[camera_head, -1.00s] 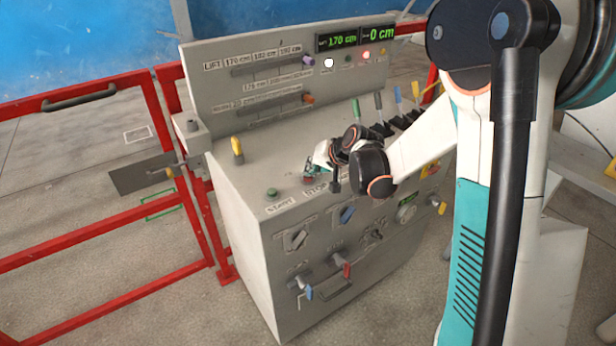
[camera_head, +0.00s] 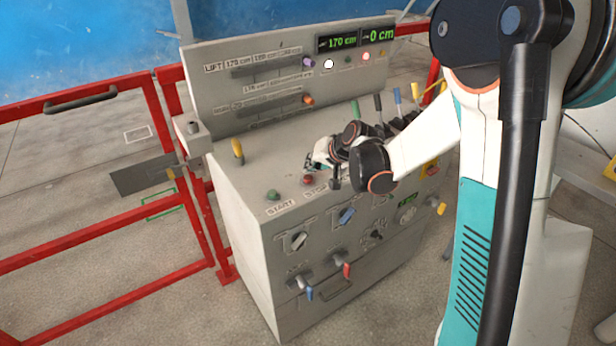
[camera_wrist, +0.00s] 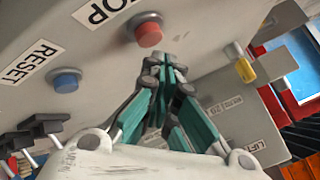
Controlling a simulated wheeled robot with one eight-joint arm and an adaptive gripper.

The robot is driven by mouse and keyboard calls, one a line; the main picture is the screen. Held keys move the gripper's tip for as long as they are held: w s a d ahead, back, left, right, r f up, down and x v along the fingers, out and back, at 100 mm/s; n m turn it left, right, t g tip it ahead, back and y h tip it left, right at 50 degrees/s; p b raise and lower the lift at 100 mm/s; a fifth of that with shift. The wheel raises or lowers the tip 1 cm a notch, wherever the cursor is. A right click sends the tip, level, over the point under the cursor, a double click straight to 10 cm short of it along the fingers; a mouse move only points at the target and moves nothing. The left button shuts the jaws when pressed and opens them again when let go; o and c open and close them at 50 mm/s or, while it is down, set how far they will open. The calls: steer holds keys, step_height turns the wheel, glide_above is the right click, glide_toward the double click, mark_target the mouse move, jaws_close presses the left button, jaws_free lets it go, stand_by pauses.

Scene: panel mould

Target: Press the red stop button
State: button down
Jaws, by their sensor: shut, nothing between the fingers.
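The red stop button (camera_head: 307,180) sits on the sloped top of the grey console, near its front edge, between the green start button and my gripper. In the wrist view the red button (camera_wrist: 149,33) is a round cap in a dark ring beside a partly cut-off "STOP" label (camera_wrist: 97,10). My gripper (camera_head: 317,163) is shut and empty, just behind and right of the button in the head view. In the wrist view my fingertips (camera_wrist: 165,62) are just below the button in the picture, apart from it. Their exact height above the panel is hard to tell.
A green start button (camera_head: 272,195) lies left of the red one. A blue reset button (camera_wrist: 65,80) and dark levers (camera_wrist: 45,125) are in the wrist view. A yellow-handled switch (camera_head: 237,150) stands at the console's left. Red railing (camera_head: 100,251) runs left.

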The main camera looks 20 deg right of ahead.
mark_target(311, 178)
steer(key=shift+r, duration=0.1)
steer(key=shift+r+p, duration=1.65)
steer(key=shift+r, duration=0.8)
steer(key=s+a+r+n+h+b, duration=0.1)
steer(key=s+r, duration=0.3)
steer(key=s, duration=0.4)
steer(key=s+a+r+n+h, duration=0.1)
steer(key=s+r, duration=0.3)
steer(key=s, duration=0.4)
steer(key=s+d+f+n+g+h+b, duration=0.1)
steer(key=s+n, duration=0.1)
steer(key=s, duration=1.6)
steer(key=shift+h, duration=0.4)
